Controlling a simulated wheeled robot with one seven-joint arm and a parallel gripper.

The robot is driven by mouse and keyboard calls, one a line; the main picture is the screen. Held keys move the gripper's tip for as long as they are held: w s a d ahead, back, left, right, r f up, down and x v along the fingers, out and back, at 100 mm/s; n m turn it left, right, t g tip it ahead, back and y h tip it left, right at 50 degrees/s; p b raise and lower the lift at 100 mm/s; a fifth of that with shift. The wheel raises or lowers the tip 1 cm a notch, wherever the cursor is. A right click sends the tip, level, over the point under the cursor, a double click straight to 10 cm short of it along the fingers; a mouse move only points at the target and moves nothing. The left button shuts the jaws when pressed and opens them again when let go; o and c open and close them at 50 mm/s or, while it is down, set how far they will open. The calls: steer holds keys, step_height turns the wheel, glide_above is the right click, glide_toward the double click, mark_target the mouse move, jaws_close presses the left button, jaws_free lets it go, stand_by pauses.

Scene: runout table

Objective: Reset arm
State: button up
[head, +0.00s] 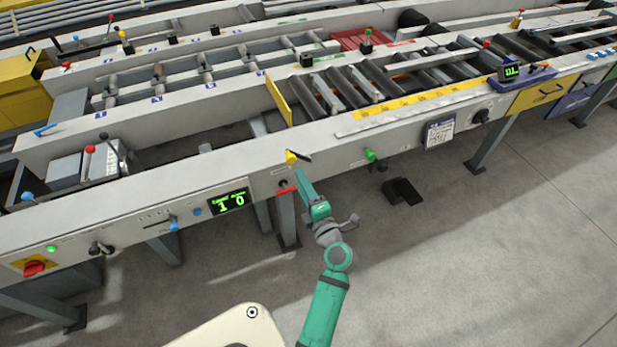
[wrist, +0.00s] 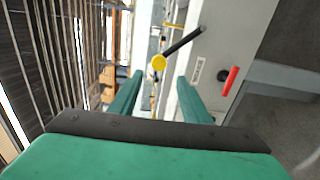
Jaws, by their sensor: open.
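A lever with a yellow hub (head: 291,156) and a short black handle sits on the front rail of the runout table. In the head view the handle points right and slightly down. In the wrist view the yellow hub (wrist: 158,62) lies just beyond the gap between my fingertips, and the black handle (wrist: 186,41) runs up and right from it. My gripper (head: 302,174) is just below the lever in the head view. It also shows in the wrist view (wrist: 160,86), open, with nothing visible between its fingers. I cannot tell whether it touches the lever.
A red handle (head: 286,190) is close by, left of my gripper in the head view and right of the fingers in the wrist view (wrist: 229,80). A green knob (head: 370,155) and a lit counter display (head: 229,202) are on the same rail. Open floor lies right.

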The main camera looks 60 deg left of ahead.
stand_by(0.3)
steer(key=d+f+m+t+h, duration=0.5)
steer(key=d+m, duration=0.5)
steer(key=d, duration=0.3)
steer(key=d+f+m+t+h, duration=0.4)
steer(key=d+f+m+t, duration=0.15)
steer(key=d+m, duration=0.65)
steer(key=s+d+r+m+t+h, duration=0.1)
steer(key=s+d+m+h, duration=0.2)
steer(key=d, duration=0.4)
steer(key=s+d+m+h, duration=0.3)
steer(key=s+d, duration=0.1)
steer(key=d, duration=0.4)
steer(key=s+d+r+m+t+h, duration=0.1)
steer(key=s+d+r+m+h, duration=0.1)
steer(key=s+d+r+m, duration=0.4)
steer(key=s+d+r, duration=0.3)
steer(key=d, duration=0.1)
steer(key=shift+d+m+h, duration=0.25)
steer(key=shift+m+h, duration=0.05)
steer(key=shift+h, duration=0.1)
steer(key=shift+c, duration=0.5)
